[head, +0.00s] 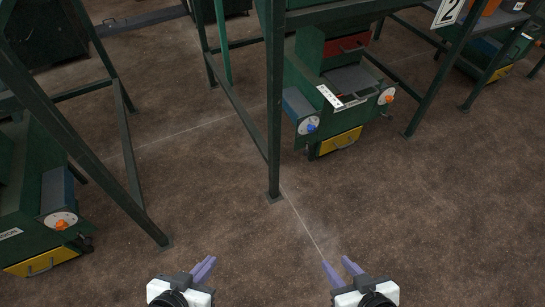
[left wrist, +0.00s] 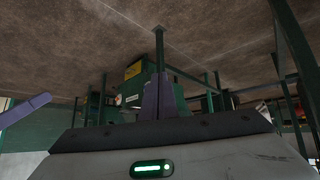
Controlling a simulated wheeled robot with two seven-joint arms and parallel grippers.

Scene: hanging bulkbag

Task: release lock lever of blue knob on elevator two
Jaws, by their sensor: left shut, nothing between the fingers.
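The blue knob (head: 312,125) sits on a white round dial at the front left corner of a green machine (head: 335,85) in the head view. Its lock lever is too small to make out. A sign with the number 2 (head: 448,12) hangs on the frame at the upper right. My left gripper (head: 204,268) is shut and empty at the bottom, well short of the knob; its fingers show together in the left wrist view (left wrist: 158,98). My right gripper (head: 341,269) has its fingers apart, empty, also well short of the machine.
A green frame post (head: 274,110) stands on the floor just left of the blue knob. An orange knob (head: 388,96) is on the same machine's right side. The floor (head: 420,220) at right is clear.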

